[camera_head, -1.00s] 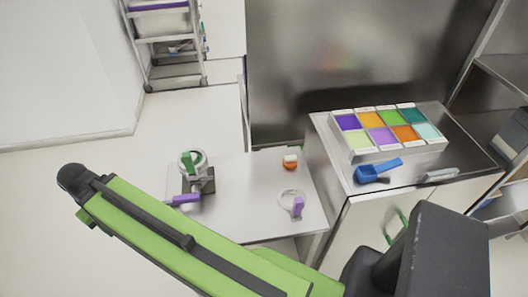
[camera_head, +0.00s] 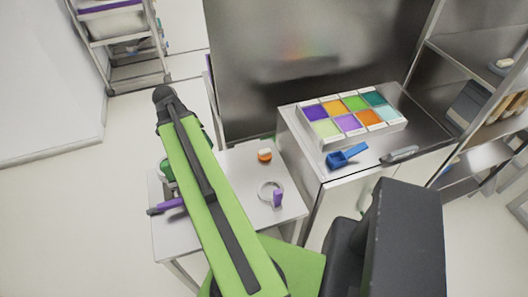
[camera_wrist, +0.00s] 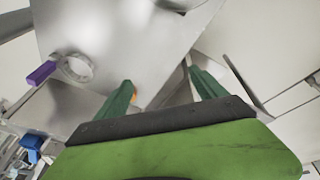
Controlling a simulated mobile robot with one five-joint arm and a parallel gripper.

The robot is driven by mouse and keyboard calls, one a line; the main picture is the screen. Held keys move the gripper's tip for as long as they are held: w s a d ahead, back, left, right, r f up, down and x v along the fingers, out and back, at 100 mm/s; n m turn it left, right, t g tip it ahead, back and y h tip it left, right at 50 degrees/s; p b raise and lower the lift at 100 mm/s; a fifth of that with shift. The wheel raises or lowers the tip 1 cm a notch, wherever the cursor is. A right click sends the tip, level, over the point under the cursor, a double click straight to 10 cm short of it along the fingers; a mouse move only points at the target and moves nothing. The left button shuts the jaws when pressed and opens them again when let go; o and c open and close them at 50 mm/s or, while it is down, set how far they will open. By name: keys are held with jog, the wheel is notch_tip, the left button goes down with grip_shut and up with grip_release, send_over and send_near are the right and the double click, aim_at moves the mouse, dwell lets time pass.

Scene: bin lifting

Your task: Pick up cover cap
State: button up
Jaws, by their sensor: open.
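A small orange and white cap-like object (camera_head: 264,156) stands on the small white table (camera_head: 240,226) in the head view; I take it for the cover cap. In the wrist view only an orange sliver (camera_wrist: 134,93) shows beside the left finger, the rest hidden behind it. My gripper (camera_wrist: 160,80) is open with two green fingers pointing down over the table, and nothing is held between them. I cannot tell how high it is.
A clear ring with a purple handle (camera_head: 277,198) lies on the table. The steel cabinet at right bears a tray of coloured compartments (camera_head: 398,121), a blue scoop (camera_head: 346,156) and a grey tool (camera_head: 399,154).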

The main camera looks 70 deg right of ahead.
jog(key=s+d+m+g, duration=0.2)
jog(key=s+d+m, duration=0.75)
jog(key=s, duration=0.65)
jog(key=n+b, duration=0.1)
jog(key=b, duration=1)
send_near(265, 150)
jog(key=x, duration=0.4)
jog(key=shift+a+f, duration=0.2)
jog(key=shift+f, duration=0.15)
jog(key=shift+s+d+f+b, duration=0.15)
jog(key=shift+s+f+b, duration=0.05)
jog(key=shift+f+b, duration=0.1)
jog(key=shift+r, duration=0.15)
jog(key=b+x, duration=0.4)
jog(key=x, duration=0.1)
jog(key=shift+d+b, duration=0.1)
jog(key=shift+b, duration=0.25)
jog(key=c, duration=1.3)
